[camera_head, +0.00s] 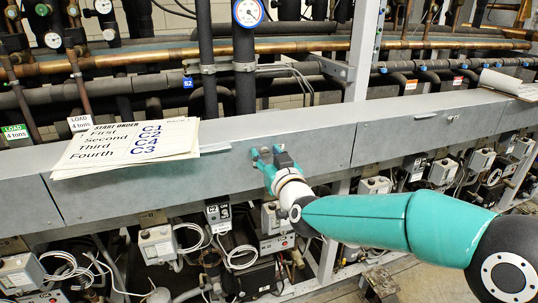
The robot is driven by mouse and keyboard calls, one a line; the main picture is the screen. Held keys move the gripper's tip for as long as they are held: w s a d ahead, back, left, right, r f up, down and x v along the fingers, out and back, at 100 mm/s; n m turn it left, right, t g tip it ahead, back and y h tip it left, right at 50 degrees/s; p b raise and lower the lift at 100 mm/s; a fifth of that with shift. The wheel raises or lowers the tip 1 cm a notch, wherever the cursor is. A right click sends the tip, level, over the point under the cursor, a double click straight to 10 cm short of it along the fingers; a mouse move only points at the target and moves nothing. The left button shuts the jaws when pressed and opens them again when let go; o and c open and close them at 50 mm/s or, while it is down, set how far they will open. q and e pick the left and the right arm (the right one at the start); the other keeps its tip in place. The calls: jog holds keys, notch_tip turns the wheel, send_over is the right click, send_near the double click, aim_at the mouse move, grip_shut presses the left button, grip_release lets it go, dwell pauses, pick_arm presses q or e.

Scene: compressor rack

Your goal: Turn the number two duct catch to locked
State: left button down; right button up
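The grey sheet-metal duct (325,131) runs across the rack, with seams between its cover panels. My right gripper (273,153) is at the duct's front face, near the middle of the view, with its arm coming in from the right. Its fingertips are small and overlap the duct face, so I cannot tell whether they are apart or closed on something. No duct catch shows clearly; one may be hidden behind the gripper. I cannot read a catch number or a locked mark. My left gripper is not in view.
A paper start-order list (128,143) lies on the duct at the left, and more papers (510,83) lie at the right. Pipes, gauges (248,12) and a copper line (120,59) stand behind. Wired control boxes (157,244) sit below the duct. A grey post (364,50) rises behind it.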

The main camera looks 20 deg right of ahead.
grip_shut()
jog(key=shift+d, duration=0.3)
jog(key=shift+a, duration=0.25)
jog(key=shift+f+m+b, duration=0.2)
jog(key=shift+m+b, duration=0.6)
jog(key=shift+b, duration=0.35)
jog(key=m+b, duration=0.8)
jog(key=m, duration=0.2)
jog(key=shift+b, duration=0.3)
jog(key=m+b, duration=0.1)
jog(key=m, duration=0.2)
jog(key=shift+d+m+b, duration=0.1)
jog(key=shift+m+b, duration=0.25)
jog(key=shift+m, duration=0.05)
jog(key=shift+m+b, duration=0.45)
jog(key=shift+m, duration=0.85)
